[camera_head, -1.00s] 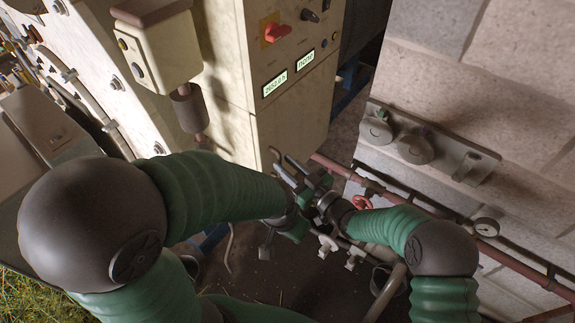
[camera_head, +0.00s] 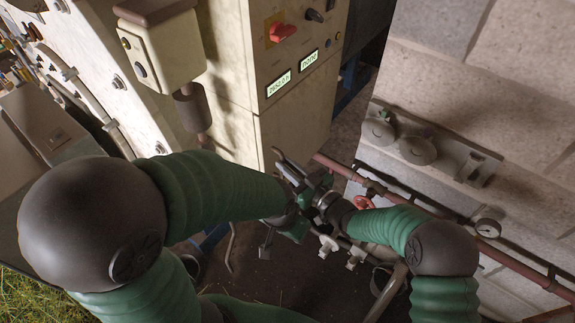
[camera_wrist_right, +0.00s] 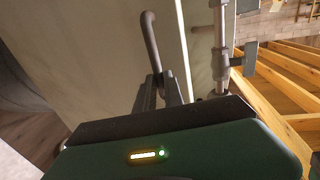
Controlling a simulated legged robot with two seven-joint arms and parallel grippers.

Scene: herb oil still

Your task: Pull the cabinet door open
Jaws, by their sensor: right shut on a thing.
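The cream cabinet (camera_head: 290,115) stands at the upper middle of the head view. A grey bar handle (camera_wrist_right: 150,38) stands out from its pale door panel (camera_wrist_right: 110,60) in the right wrist view. My right gripper (camera_head: 287,168) reaches in from the right beside the cabinet's lower edge. In the wrist view its dark jaws (camera_wrist_right: 164,92) are shut around the handle's lower end. I see no clear gap at the door, and its lower part is hidden by my gripper. My left gripper (camera_head: 270,240) is low beside the right one, its fingers partly hidden and small.
A red knob (camera_head: 282,32) and lit displays sit on the cabinet's upper panel. A cream box (camera_head: 160,55) stands at left. A red pipe (camera_head: 405,203), valves and a gauge (camera_head: 487,228) run along the block wall at right. Dark floor lies below the grippers.

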